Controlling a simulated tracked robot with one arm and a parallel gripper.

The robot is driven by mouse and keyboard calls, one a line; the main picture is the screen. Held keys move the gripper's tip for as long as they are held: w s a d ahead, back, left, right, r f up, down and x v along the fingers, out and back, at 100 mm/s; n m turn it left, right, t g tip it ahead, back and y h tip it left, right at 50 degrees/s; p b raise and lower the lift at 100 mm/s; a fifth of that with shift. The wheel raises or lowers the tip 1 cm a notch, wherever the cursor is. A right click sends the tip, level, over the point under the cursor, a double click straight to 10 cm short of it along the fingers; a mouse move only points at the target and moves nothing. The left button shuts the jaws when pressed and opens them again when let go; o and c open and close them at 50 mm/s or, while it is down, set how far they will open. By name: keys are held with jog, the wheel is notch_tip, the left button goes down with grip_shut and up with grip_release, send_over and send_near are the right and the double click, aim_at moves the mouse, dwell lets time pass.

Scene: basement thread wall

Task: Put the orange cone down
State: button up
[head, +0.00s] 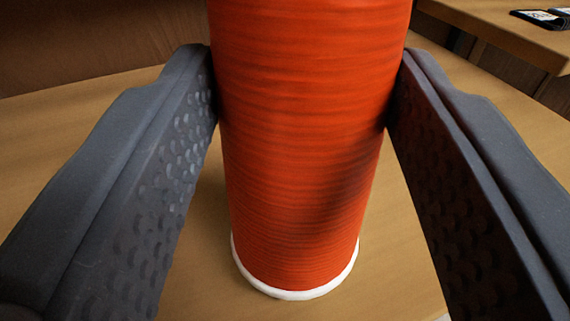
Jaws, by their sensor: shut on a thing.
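The orange cone (300,170) is a large spool of orange thread with a white rim at its lower end. It stands close in front of the camera, about upright, and its top is cut off by the picture's upper edge. My gripper (303,95) is shut on it, with one dark textured finger touching each side near the upper part. Below the cone is a light wooden tabletop (400,270). I cannot tell whether the white rim touches the wood or hangs just above it.
Free wood surface shows on both sides of the cone. A brown wooden panel (100,45) stands behind at the left. At the upper right is another wooden surface (480,18) with dark flat items (540,18) on it, and a gap lies between the two surfaces.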

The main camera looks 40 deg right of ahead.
jog(key=shift+f, duration=0.35)
jog(key=shift+r, duration=0.1)
jog(key=o, duration=1.1)
jog(key=shift+c, duration=0.2)
jog(key=p+v, duration=0.2)
jog(key=v, duration=1)
